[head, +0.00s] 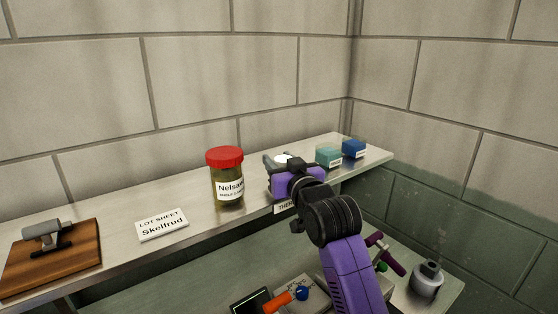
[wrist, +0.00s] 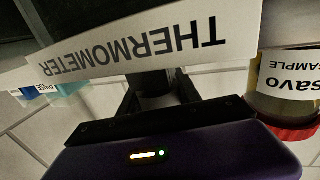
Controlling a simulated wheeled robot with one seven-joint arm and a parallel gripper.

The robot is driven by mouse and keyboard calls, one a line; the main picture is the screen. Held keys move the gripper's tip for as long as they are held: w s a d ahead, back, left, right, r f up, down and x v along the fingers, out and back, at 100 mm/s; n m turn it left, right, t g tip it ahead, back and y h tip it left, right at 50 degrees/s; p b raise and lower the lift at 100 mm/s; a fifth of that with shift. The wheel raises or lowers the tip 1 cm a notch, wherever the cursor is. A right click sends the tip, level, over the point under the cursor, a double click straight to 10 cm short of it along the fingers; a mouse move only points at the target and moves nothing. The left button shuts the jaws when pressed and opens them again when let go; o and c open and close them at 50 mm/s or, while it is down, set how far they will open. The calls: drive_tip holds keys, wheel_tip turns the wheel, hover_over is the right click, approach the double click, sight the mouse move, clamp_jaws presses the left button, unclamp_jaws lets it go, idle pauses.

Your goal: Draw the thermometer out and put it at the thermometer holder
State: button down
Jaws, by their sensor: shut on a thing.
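My gripper (head: 280,160) is over the upper metal shelf, right of the jar. In the wrist view its dark fingers (wrist: 158,88) are shut on a dark piece, most likely the thermometer, of which little shows. A pale round thing (head: 283,158) shows at the fingertips in the head view; I cannot tell if it is the thermometer's dial. The thermometer holder's place has a white label on the shelf's front edge, partly hidden by my arm in the head view (head: 284,207). The label reads THERMOMETER upside down in the wrist view (wrist: 150,45). The holder itself is hidden.
A red-lidded sample jar (head: 226,178) stands close left of my gripper. Teal (head: 328,156) and blue (head: 353,148) boxes stand at right. A lot sheet card (head: 163,225) and a wooden board (head: 50,262) are further left. Below is a bench with an orange-handled control (head: 278,301).

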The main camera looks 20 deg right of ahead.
drive_tip(key=shift+f, duration=0.2)
drive_tip(key=c, duration=0.8)
unclamp_jaws()
drive_tip(key=shift+o, duration=0.2)
drive_tip(key=s+b, duration=0.1)
drive_tip(key=s, duration=0.2)
drive_tip(key=s+b, duration=0.1)
drive_tip(key=s, duration=0.3)
drive_tip(key=shift+s+d, duration=0.2)
drive_tip(key=shift+s, duration=0.2)
